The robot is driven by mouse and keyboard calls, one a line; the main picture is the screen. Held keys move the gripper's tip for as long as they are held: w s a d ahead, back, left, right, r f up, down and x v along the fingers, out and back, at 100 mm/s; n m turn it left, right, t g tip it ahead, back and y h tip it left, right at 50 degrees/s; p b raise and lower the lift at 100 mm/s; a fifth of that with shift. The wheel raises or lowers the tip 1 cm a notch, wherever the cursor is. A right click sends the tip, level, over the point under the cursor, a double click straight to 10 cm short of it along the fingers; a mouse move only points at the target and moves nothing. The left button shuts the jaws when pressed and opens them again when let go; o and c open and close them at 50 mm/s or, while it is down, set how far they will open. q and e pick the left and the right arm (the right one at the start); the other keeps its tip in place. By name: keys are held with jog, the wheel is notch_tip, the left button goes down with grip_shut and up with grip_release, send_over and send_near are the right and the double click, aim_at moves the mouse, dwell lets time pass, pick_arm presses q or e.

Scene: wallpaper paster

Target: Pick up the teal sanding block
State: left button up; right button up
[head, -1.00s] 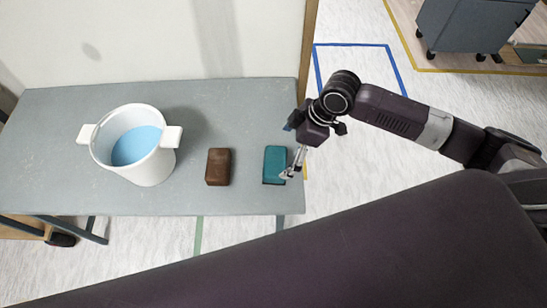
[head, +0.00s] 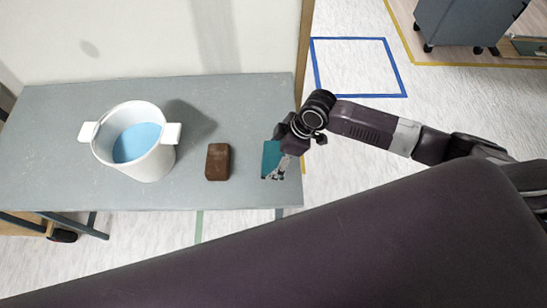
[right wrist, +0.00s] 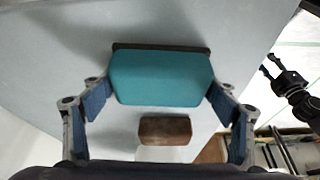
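The teal sanding block (head: 271,155) is near the right end of the grey table, with its front right part hidden by my right gripper (head: 276,171). In the right wrist view the block (right wrist: 160,75) shows its teal face and a dark edge, lying between the two finger pads. My right gripper (right wrist: 161,95) is open, its pads on either side of the block. I cannot tell whether they touch it. My left gripper (right wrist: 269,64) shows small at the right of the right wrist view, with its fingers apart, and is outside the head view.
A brown block (head: 217,162) lies left of the teal one on the grey table (head: 235,110). A white two-handled bucket (head: 150,165) with blue contents stands further left. A wall runs behind the table. A grey cabinet on casters (head: 462,22) stands at the far right.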

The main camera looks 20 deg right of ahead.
aim_at(274, 156)
pick_arm(q)
jog(key=shift+s+a, duration=0.1)
jog(key=shift+s, duration=0.2)
pick_arm(e)
jog(key=c, duration=0.5)
jog(key=shift+c, duration=0.2)
pick_arm(q)
jog(key=shift+f+b, duration=0.85)
jog(key=shift+f, duration=0.05)
pick_arm(e)
notch_tip(274, 156, up, 20)
jog(key=o, duration=0.6)
jog(key=c, duration=0.5)
jog(key=shift+r, duration=0.1)
jog(key=shift+c, duration=0.2)
